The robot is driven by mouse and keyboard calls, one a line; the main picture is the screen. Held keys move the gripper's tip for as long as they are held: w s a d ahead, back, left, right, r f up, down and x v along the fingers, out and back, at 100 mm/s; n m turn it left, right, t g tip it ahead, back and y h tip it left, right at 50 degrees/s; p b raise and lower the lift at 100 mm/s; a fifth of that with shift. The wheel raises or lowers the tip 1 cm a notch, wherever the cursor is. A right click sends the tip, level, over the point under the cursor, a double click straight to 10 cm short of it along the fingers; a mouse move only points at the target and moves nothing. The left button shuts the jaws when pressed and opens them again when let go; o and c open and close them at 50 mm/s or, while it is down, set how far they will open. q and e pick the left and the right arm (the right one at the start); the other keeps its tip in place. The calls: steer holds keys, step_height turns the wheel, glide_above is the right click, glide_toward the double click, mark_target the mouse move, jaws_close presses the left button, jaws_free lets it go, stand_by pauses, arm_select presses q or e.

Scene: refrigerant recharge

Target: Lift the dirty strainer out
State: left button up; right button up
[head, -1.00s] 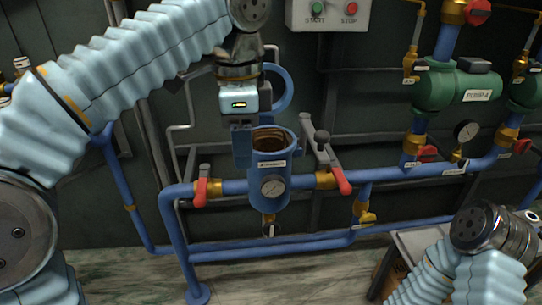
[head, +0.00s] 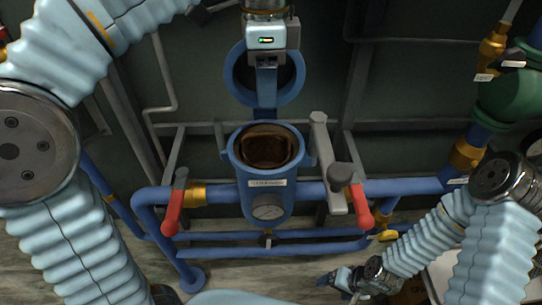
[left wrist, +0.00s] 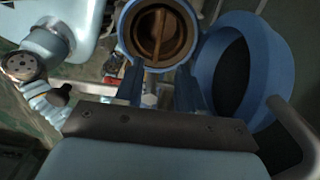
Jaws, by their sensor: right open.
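The blue strainer housing (head: 268,200) stands upright with its top open. The dirty strainer (head: 265,148), a brown basket with a bar across it, sits inside; it also shows in the left wrist view (left wrist: 152,32). My left gripper (head: 266,62) is above and behind the housing, in front of the round lid. In the left wrist view its two dark blue fingers (left wrist: 158,80) are apart with nothing held, and the basket lies beyond their tips. My right gripper (head: 343,281) is open, low at the right, well away from the housing.
The blue lid (head: 240,92) stands open behind the housing. Red valve handles (head: 172,212) flank it on the pipe, and a grey clamp arm with a dark knob (head: 341,176) stands at its right.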

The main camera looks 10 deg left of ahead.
mark_target(266, 133)
arm_select(q)
step_height(266, 133, down, 13)
steer(key=shift+s+r+b, duration=0.15)
steer(key=shift+b, duration=0.3)
jaws_close()
steer(key=shift+r, duration=0.1)
stand_by(1.2)
